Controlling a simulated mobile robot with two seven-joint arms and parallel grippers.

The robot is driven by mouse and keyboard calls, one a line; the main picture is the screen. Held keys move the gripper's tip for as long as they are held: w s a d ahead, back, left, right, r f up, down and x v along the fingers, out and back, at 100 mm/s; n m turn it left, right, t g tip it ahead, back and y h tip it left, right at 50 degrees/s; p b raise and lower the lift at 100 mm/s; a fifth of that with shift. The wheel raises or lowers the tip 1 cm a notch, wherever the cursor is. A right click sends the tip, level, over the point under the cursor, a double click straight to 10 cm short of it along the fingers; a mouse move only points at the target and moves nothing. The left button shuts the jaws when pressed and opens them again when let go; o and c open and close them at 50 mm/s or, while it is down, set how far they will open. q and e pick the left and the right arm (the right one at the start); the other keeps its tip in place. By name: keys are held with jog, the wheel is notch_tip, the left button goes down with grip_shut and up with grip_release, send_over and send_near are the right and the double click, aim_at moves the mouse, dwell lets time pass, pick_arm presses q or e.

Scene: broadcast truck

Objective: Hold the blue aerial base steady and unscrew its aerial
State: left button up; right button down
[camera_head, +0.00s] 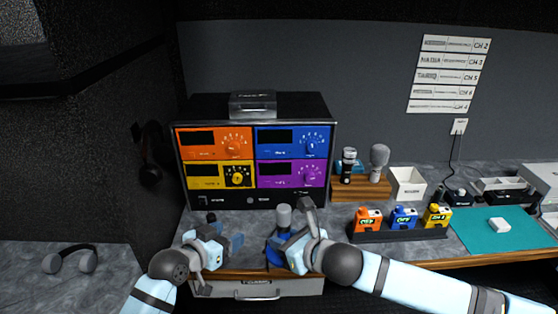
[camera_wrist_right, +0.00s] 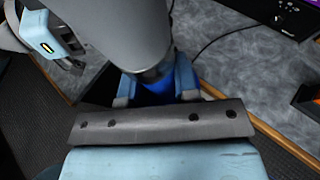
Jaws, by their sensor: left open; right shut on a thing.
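The blue aerial base (camera_head: 272,256) stands near the front edge of the counter, below the rack. Its thick grey aerial (camera_head: 284,214) rises upright from it. My right gripper (camera_head: 284,241) is shut on the blue base. In the right wrist view the blue base (camera_wrist_right: 156,92) shows between the two light blue fingers, and the grey aerial (camera_wrist_right: 125,32) fills the upper middle. The wrist hides much of the base. My left gripper (camera_head: 226,238) is open and empty, left of the base and apart from the aerial. It also shows in the right wrist view (camera_wrist_right: 70,62).
The rack (camera_head: 253,200) with orange, blue, yellow and purple panels stands close behind. To the right are a wooden board (camera_head: 350,189), a white box (camera_head: 407,185), orange (camera_head: 367,219), blue (camera_head: 403,217) and yellow packs (camera_head: 437,214), and a teal mat (camera_head: 480,240). Headphones (camera_head: 70,260) lie left.

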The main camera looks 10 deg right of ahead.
pick_arm(q)
jog(key=w+d+r+m+g+h, duration=0.2)
jog(key=w+d+r+m+g, duration=0.1)
jog(key=d+r, duration=0.5)
jog(key=m+g+y, duration=0.8)
jog(key=y, duration=0.2)
send_near(286, 207)
jog(key=f, duration=0.7)
jog(key=d+f, duration=0.1)
jog(key=f, duration=0.2)
jog(key=shift+d+f, duration=0.1)
jog(key=shift+f, duration=0.25)
jog(key=c, duration=1.1)
jog(key=o, duration=1)
